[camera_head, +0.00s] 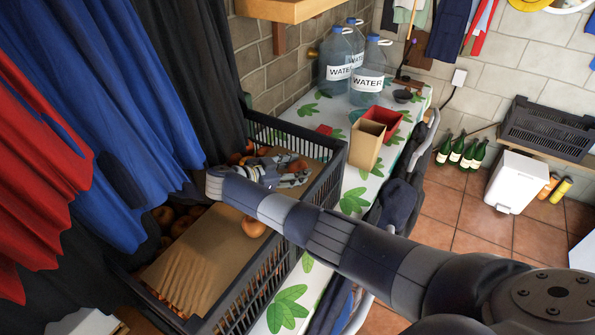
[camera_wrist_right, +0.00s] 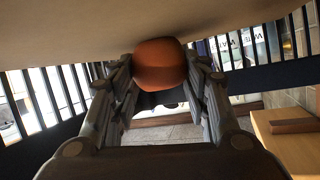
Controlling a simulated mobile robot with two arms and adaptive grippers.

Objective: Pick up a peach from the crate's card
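A black slatted crate (camera_head: 262,300) stands at the left, with a brown card (camera_head: 205,255) in it. One peach (camera_head: 253,226) lies on the card near the crate's right wall. Several more peaches (camera_head: 180,226) sit along the left side, partly hidden. My right gripper (camera_head: 292,172) is low inside the crate's far part. In the right wrist view a peach (camera_wrist_right: 160,64) is between its two fingers (camera_wrist_right: 160,80), against the card (camera_wrist_right: 80,32), which fills the top of that view. Whether the fingers press on the peach is unclear. My left gripper is not in view.
A leaf-patterned table (camera_head: 355,200) beside the crate bears water bottles (camera_head: 335,65) and an open tan box (camera_head: 367,145). Blue, red and black cloths (camera_head: 120,90) hang close at the left. Green bottles (camera_head: 458,152) and a white bin (camera_head: 515,180) stand at the right.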

